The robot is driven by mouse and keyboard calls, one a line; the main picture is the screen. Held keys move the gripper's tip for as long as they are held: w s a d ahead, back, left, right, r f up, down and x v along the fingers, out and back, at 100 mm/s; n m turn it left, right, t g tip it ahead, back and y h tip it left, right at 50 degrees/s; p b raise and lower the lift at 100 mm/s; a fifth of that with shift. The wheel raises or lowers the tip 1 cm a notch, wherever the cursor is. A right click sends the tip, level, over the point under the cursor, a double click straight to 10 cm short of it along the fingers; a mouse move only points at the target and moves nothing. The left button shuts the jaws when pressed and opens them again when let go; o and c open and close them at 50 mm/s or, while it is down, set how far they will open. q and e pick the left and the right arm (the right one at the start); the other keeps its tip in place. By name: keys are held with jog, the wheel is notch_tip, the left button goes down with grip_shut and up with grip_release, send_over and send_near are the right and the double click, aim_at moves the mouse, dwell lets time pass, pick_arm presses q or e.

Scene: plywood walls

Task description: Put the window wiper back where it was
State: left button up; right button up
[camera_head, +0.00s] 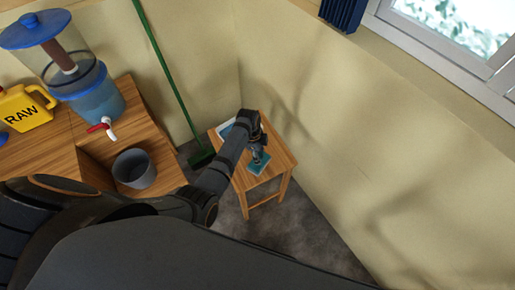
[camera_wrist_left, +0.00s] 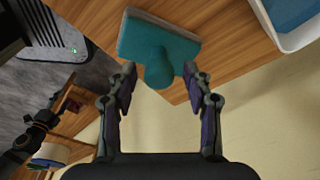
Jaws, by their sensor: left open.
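The window wiper has a teal, flat, wide head and a rounded handle. It lies on a small wooden stool (camera_head: 277,157), with its head (camera_head: 260,164) near the stool's front edge. In the left wrist view, the wiper (camera_wrist_left: 158,40) is close, with its handle end toward me. My left gripper (camera_head: 258,150) is over the stool at the wiper. In the wrist view, the left gripper's fingers (camera_wrist_left: 159,80) are spread on both sides of the handle end, with gaps. My right gripper is not recognisable in either view.
A white tray with blue inside (camera_head: 226,127) is at the stool's back left; its rim also shows in the wrist view (camera_wrist_left: 290,43). A green-handled broom (camera_head: 172,75) leans by the wall. A grey bucket (camera_head: 134,169) stands on the wooden shelf left of the arm.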

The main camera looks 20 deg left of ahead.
pick_arm(q)
notch_tip(320, 180, up, 11)
jog(key=a, duration=0.1)
jog(key=shift+s+a+p, duration=0.2)
jog(key=shift+a+p, duration=0.2)
jog(key=shift+p, duration=0.05)
jog(key=s+a+r+n+t+y, duration=0.1)
jog(key=s+a+r+n+t, duration=0.2)
jog(key=s+n, duration=0.6)
jog(key=s+a+r+n+y, duration=0.2)
jog(key=s+a+r+n, duration=0.15)
jog(key=s+n, duration=0.45)
jog(key=s+a+f+m+g, duration=0.1)
jog(key=s+a+f, duration=0.1)
jog(key=f, duration=1.2)
jog(key=s+a+f, duration=0.2)
jog(key=s+f, duration=0.1)
jog(key=f, duration=1.1)
jog(key=s+f+g, duration=0.1)
jog(key=s+f, duration=1.4)
jog(key=s, duration=0.3)
jog(key=shift+a+f, duration=0.35)
jog(key=shift+a, duration=0.05)
